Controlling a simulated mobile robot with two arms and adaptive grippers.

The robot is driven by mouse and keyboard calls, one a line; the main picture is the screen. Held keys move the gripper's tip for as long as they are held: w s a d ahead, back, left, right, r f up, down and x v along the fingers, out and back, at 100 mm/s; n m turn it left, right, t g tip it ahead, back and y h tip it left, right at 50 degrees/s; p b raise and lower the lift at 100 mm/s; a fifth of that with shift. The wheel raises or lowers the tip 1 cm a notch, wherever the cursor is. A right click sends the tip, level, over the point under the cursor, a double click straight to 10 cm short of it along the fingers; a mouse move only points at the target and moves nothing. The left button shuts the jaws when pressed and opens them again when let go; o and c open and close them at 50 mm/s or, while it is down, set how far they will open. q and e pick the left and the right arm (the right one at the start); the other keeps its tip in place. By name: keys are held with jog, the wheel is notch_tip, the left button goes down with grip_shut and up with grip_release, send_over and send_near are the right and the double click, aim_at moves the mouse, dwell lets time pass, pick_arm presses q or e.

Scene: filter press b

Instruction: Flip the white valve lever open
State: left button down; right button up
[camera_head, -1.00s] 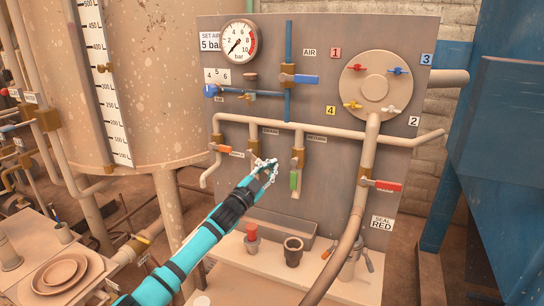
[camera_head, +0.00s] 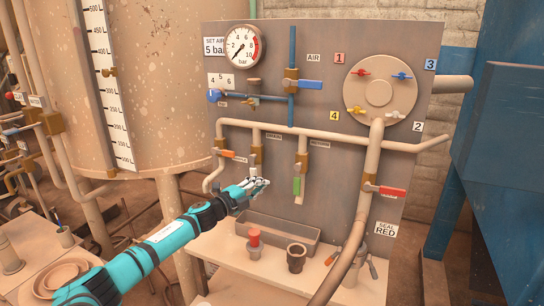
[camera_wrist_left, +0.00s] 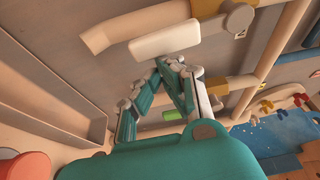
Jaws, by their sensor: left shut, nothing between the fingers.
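The white valve lever (camera_wrist_left: 165,38) shows large in the left wrist view, with its brass-coloured valve body (camera_wrist_left: 228,20) beside it. In the head view, the lever (camera_head: 252,173) hangs small and partly hidden below the middle-left valve on the panel. My left gripper (camera_head: 266,182) is shut and empty, just below and to the right of the lever. In the wrist view, the fingertips (camera_wrist_left: 172,62) meet just under the lever. I cannot tell whether they touch it. My right gripper is in neither view.
An orange lever (camera_head: 227,154) sits left of the white one, and a green lever (camera_head: 296,186) to its right. A grey trough (camera_head: 275,229), a red-topped container (camera_head: 254,238) and a dark cup (camera_head: 296,256) stand below. A thick hose (camera_head: 348,250) runs down at right.

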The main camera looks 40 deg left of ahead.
pick_arm(q)
jog(key=shift+a+f+m, duration=0.15)
jog(key=shift+a+m, duration=0.25)
jog(key=shift+m, duration=0.1)
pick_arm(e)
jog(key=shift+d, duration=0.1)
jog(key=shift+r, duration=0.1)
